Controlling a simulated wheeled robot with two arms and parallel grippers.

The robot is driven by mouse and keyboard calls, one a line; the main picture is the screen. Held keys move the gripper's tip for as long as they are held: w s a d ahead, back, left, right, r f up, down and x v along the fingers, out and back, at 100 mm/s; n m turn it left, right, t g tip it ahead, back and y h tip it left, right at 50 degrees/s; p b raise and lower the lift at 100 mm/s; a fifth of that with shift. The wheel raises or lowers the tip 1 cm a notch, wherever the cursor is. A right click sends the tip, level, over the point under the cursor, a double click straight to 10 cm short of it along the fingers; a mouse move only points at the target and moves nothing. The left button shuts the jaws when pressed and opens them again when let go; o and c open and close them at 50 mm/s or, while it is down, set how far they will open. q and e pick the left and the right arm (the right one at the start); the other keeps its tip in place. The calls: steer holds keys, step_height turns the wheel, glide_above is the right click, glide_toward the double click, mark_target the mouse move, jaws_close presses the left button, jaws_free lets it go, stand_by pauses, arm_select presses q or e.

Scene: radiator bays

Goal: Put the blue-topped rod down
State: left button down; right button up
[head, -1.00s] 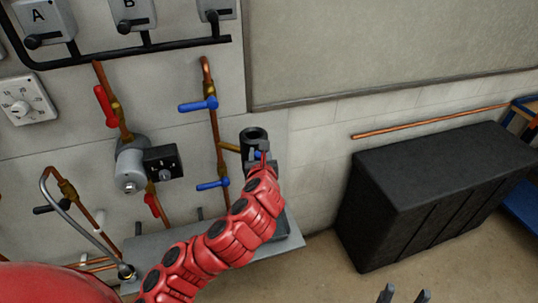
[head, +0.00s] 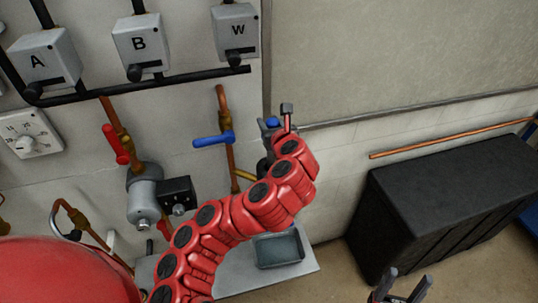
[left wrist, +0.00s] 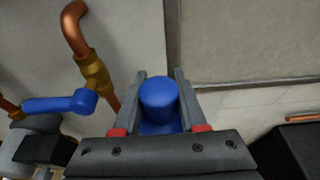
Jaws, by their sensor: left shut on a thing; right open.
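The blue-topped rod shows its blue top (head: 272,123) at the end of my left arm in the head view. In the left wrist view the blue top (left wrist: 158,98) stands between the two fingers. My left gripper (head: 270,126) is shut on it, high in front of the wall. The rod's lower part is hidden behind the gripper and arm. My right gripper (head: 400,290) is open and empty at the bottom edge of the head view.
A grey tray (head: 280,262) lies on the shelf (head: 308,268) below my left arm. A black holder (head: 262,168) is mostly hidden behind the arm. Copper pipes with a blue valve lever (head: 212,140) are left of the gripper. A black cabinet (head: 440,190) stands at right.

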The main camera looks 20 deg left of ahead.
mark_target(269, 154)
arm_select(q)
steer(key=f, duration=0.3)
steer(key=f+p, duration=0.1)
steer(key=f, duration=0.3)
steer(key=shift+w+a+f, duration=0.2)
steer(key=shift+f+p, duration=0.25)
steer(key=shift+p, duration=0.05)
step_height(269, 154, down, 4)
steer(key=shift+r+p, duration=0.15)
steer(key=shift+p, duration=0.35)
steer(key=shift+f, duration=0.25)
steer(key=shift+d+f, duration=0.1)
steer(key=shift+f, duration=0.05)
steer(key=shift+c, duration=2.3)
jaws_free()
